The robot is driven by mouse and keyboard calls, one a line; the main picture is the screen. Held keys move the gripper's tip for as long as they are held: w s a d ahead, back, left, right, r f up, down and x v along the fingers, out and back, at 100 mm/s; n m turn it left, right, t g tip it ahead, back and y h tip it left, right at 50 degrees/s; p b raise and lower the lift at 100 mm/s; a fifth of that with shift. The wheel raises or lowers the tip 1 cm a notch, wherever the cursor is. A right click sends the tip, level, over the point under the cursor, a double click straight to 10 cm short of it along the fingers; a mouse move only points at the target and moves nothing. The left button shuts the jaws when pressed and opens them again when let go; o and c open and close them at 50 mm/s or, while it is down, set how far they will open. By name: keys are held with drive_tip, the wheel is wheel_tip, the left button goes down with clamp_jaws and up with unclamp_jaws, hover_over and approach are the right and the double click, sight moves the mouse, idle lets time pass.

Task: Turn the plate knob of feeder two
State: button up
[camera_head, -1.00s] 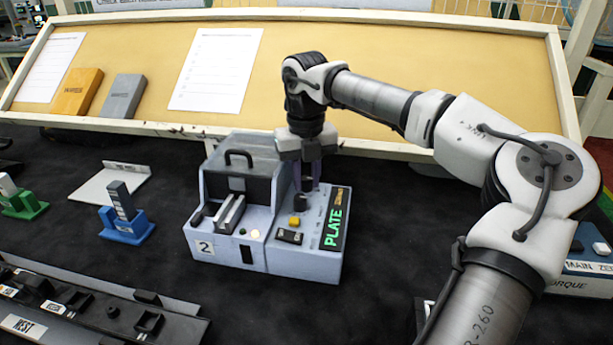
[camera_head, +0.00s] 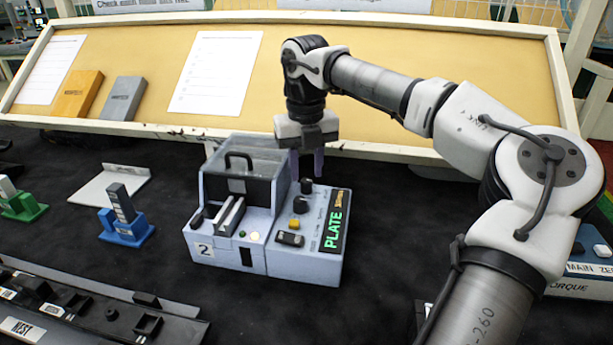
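Feeder two (camera_head: 226,258) is a pale lilac box marked "2" in the middle of the dark table, with a clear-covered bay on its left. Its right panel has two dark round knobs: a far knob (camera_head: 306,186) and a nearer knob (camera_head: 299,205). I cannot read which one is the plate knob. A display (camera_head: 336,221) along the panel's right edge shows "PLATE" in green and a smaller yellow word. My gripper (camera_head: 306,168) points down above the far knob, open and empty, its fingers apart and clear of the knob.
A blue holder (camera_head: 126,232) with an upright grey piece and a white bracket (camera_head: 110,188) stand left. A black rail with a "NEST" label (camera_head: 22,328) lies front left. A sloped tan board (camera_head: 400,60) rises behind. Dark table in front of the feeder is clear.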

sight(306, 180)
wheel_tip(306, 180, up, 11)
idle(0.5)
